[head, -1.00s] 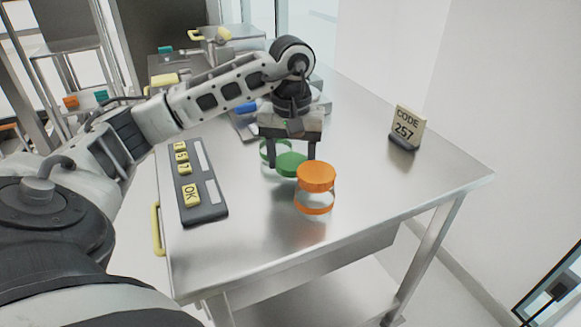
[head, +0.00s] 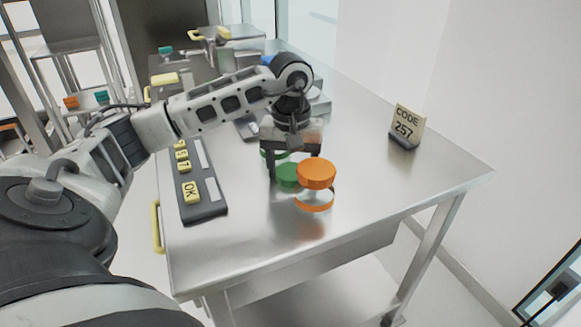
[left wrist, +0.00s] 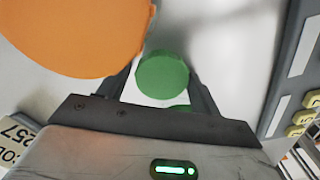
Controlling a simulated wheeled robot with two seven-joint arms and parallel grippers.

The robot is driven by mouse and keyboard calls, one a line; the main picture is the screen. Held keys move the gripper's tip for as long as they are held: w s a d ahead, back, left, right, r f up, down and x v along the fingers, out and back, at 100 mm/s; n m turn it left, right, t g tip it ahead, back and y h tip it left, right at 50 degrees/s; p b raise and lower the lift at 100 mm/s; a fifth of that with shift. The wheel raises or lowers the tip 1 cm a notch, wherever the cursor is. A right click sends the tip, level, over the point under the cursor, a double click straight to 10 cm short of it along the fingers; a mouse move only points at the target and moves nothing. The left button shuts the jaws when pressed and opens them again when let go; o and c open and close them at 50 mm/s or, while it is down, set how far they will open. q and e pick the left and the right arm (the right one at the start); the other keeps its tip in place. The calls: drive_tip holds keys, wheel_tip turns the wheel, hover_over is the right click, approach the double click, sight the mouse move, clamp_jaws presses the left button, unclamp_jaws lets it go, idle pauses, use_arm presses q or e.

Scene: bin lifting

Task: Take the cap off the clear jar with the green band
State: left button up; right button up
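In the head view the green cap (head: 287,177) is between the fingers of my left gripper (head: 293,168), which looks shut on it. My right gripper is not in view.
A jar with an orange cap (head: 316,172) and orange band (head: 314,200) stands close to the right of my left gripper. A keypad (head: 207,200) lies at left; a CODE 257 sign (head: 406,126) stands at right. The front of the metal table (head: 250,245) is clear.

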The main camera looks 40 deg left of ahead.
sight(290, 172)
use_arm(q)
drive_tip(key=shift+o, duration=0.3)
drive_tip(key=shift+s+f, duration=0.2)
drive_tip(key=shift+f, duration=0.5)
drive_tip(key=shift+s+a, duration=0.1)
drive_tip(key=shift+a, duration=0.05)
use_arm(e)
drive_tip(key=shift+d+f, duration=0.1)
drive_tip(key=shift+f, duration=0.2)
use_arm(q)
drive_tip(key=shift+r, duration=0.1)
drive_tip(key=shift+r+p, duration=0.25)
drive_tip(key=shift+p, duration=0.05)
wheel_tip(290, 172, up, 13)
drive_tip(key=p, duration=0.2)
drive_tip(key=shift+w, duration=0.2)
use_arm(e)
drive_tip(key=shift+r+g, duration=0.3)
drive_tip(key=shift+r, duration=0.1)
